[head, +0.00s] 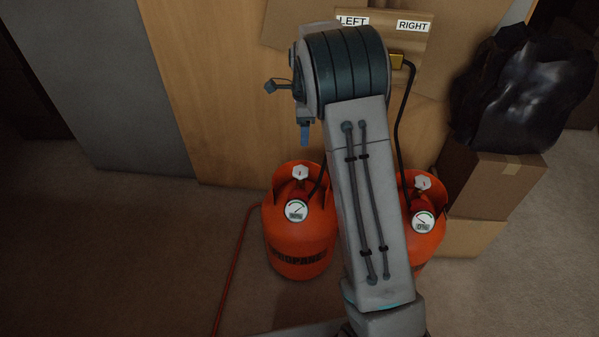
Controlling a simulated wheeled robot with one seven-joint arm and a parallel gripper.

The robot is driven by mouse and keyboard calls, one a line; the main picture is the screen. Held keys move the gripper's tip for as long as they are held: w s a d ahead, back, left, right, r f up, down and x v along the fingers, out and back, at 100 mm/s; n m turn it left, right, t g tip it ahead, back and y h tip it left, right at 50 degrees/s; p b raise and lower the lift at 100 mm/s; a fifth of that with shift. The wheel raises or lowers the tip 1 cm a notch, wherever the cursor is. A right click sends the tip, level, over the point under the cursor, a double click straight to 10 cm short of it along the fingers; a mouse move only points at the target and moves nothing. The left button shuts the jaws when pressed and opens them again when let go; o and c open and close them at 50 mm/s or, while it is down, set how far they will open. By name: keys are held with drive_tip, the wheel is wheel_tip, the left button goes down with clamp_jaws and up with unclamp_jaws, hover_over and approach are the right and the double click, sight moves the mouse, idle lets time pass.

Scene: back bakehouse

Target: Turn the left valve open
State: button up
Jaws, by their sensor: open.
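The LEFT sign (353,21) and the RIGHT sign (413,26) are on the wooden panel at the top. Below the RIGHT sign is a yellow fitting (397,62) with a black hose running down. My arm covers the area below the LEFT sign, so I see no valve there. The left orange propane cylinder (299,245) has a white-faced knob (300,173) on top and a dial gauge (296,210). My gripper (304,134) shows only partly, as a bluish finger pointing down, apart from and above the left cylinder's knob. It is open; nothing shows in it.
The right orange cylinder (430,240) is partly behind my arm; its gauge (423,222) reads about 0%. Cardboard boxes (493,187) with a black bag (524,92) on top stand to the right. A red hose (233,265) runs along the floor; the floor at left is clear.

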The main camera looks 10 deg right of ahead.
drive_tip(key=m, duration=0.2)
hover_over(300, 170)
wheel_tip(300, 170, down, 4)
wheel_tip(300, 170, down, 14)
drive_tip(key=b, duration=0.3)
drive_tip(key=shift+d, duration=0.1)
drive_tip(key=c, duration=1)
